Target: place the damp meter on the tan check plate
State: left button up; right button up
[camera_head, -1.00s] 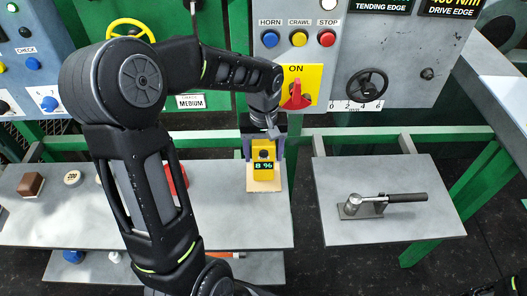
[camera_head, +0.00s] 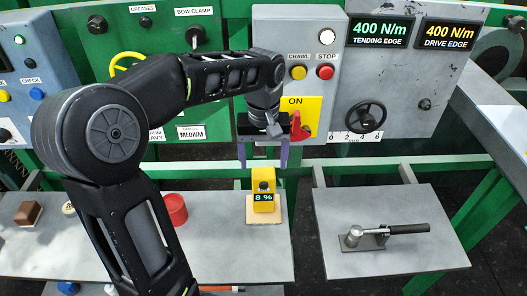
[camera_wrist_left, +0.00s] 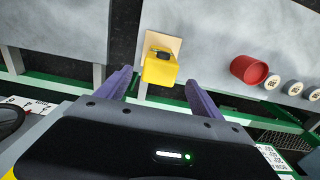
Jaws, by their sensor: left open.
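The yellow damp meter (camera_head: 263,197) stands upright on the tan check plate (camera_head: 252,217), its dark display reading 8 %. The plate lies on the grey shelf. In the left wrist view the meter (camera_wrist_left: 160,66) also rests on the plate (camera_wrist_left: 174,44). My left gripper (camera_head: 263,166) is open and empty, behind and above the meter and clear of it. Its two purple fingers (camera_wrist_left: 158,84) stand apart with nothing gripped between them. My right gripper is not in view.
A red cup (camera_head: 174,209) stands left of the plate on the grey shelf (camera_head: 235,255). A brown block (camera_head: 28,213) is farther left. A metal tool with a dark handle (camera_head: 385,232) lies on the right shelf. The control panel with a red switch (camera_head: 299,127) is close behind my left gripper.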

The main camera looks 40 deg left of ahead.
pick_arm(q)
jog(key=shift+r, duration=1.45)
